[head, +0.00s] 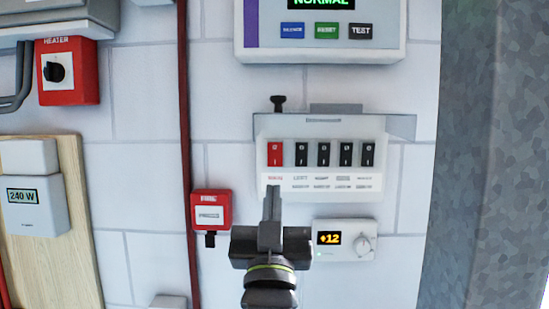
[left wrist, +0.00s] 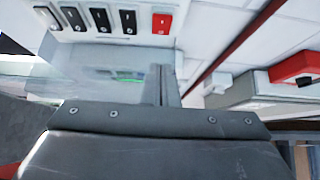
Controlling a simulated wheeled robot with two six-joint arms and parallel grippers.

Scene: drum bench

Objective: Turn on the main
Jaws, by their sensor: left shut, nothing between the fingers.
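The main switch (head: 275,153) is the red rocker at the left end of a row of black switches (head: 323,154) in a white breaker box (head: 260,175) on the wall. Its clear cover (head: 401,127) is raised, leaving the row uncovered. My left gripper (head: 272,192) is shut and empty, its tips just below the red switch in the picture. In the left wrist view the red switch (left wrist: 162,22) stands beyond the shut fingers (left wrist: 165,72), with a gap showing. The rocker's exact tilt is too small to tell. My right gripper is out of view.
A red fire call point (head: 211,210) is left of my gripper, and a thermostat reading +12 (head: 343,240) is right of it. An alarm panel (head: 320,50) hangs above. A red pipe (head: 185,150) runs down the wall; a grey column (head: 485,150) stands right.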

